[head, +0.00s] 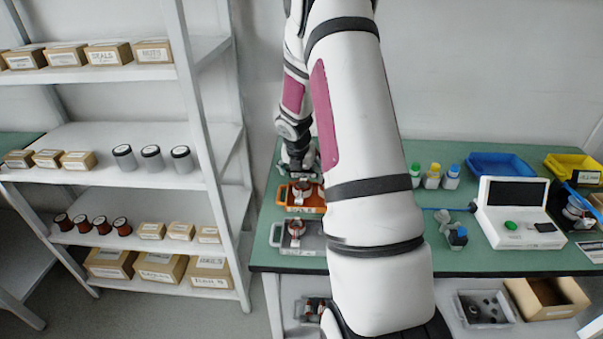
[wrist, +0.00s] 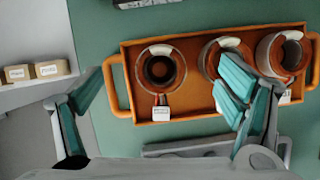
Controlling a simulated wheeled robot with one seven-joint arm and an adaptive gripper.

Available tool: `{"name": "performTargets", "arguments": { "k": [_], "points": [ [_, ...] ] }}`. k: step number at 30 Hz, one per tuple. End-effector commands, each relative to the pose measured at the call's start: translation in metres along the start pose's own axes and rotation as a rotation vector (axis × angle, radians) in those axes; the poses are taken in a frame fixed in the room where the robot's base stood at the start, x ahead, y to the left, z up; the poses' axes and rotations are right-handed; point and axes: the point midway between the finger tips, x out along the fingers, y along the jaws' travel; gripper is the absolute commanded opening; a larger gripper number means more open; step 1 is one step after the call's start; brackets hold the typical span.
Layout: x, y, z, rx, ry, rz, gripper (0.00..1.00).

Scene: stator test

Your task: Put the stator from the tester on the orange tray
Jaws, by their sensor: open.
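The orange tray (wrist: 190,122) fills the middle of the wrist view and also shows at the bench's left end in the head view (head: 283,195). Three stators sit in it: a left one (wrist: 161,68), a middle one (wrist: 222,50) and a right one (wrist: 290,55). My gripper (wrist: 163,85) is open, its fingers on either side of the left stator, with nothing clamped. The right finger partly hides the middle stator. The white device with a screen (head: 512,212), probably the tester, stands right of my arm; I see no clear stator on it.
A grey tray (head: 300,250) with a stator stands in front of the orange tray. Several capped bottles (head: 432,176), a blue bin (head: 500,165), a yellow bin (head: 575,165) and a small grey-blue part (head: 457,236) are on the bench. A shelf rack (head: 190,100) stands left.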

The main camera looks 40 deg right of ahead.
Motion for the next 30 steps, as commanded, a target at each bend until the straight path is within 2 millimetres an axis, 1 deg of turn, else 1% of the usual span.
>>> {"name": "performTargets", "arguments": {
  "k": [4,8,15,21,25,30],
  "points": [
    [-0.005,0.000,0.000,0.001,0.000,0.001,0.88],
    [-0.022,0.000,0.001,0.002,-0.002,0.002,0.88],
    [-0.072,0.000,0.002,0.003,-0.004,0.001,0.88],
    [-0.104,0.000,0.001,0.002,-0.003,0.001,0.88],
    [-0.116,0.000,0.001,0.001,-0.002,0.000,0.88],
    [-0.120,0.000,0.000,0.000,0.000,0.000,0.88]
  ]
}}
